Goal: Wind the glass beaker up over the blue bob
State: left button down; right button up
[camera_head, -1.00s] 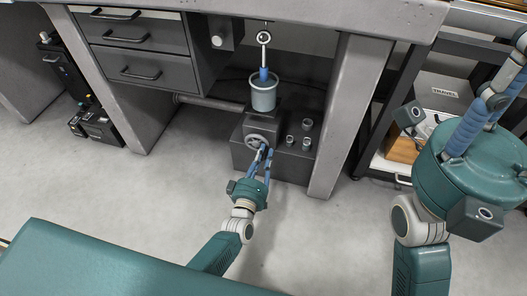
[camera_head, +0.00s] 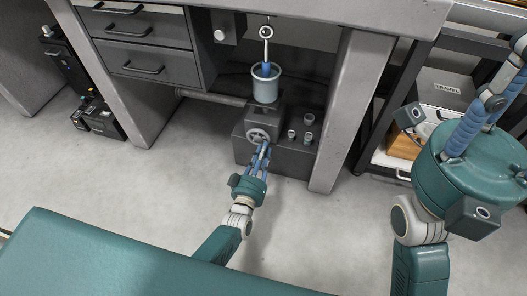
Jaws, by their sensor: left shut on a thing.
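The glass beaker (camera_head: 265,90) stands on a grey post above a dark jack block (camera_head: 285,156) under the table. The blue bob (camera_head: 265,69) hangs on a rod with a ring, and its lower part is inside the beaker's rim and hidden. A spoked handwheel (camera_head: 257,136) is on the block's front. My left gripper (camera_head: 262,149) is shut on the handwheel's lower right part; its fingers cover some of it. My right gripper (camera_head: 490,102) is at the right, close to the camera, away from the jack, its fingertips not clear.
Several small metal weights (camera_head: 301,134) stand on the block, right of the wheel. A table leg (camera_head: 345,120) is to the right, a drawer unit (camera_head: 150,45) to the left. A shelf with a box marked TRAVEL (camera_head: 443,92) is behind my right arm. The floor in front is clear.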

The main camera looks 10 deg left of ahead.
aim_at(263, 134)
pick_arm(q)
jog(key=shift+d+f, duration=0.1)
jog(key=c, duration=1.6)
grip_release()
jog(key=shift+c, duration=0.2)
notch_tip(263, 134, up, 10)
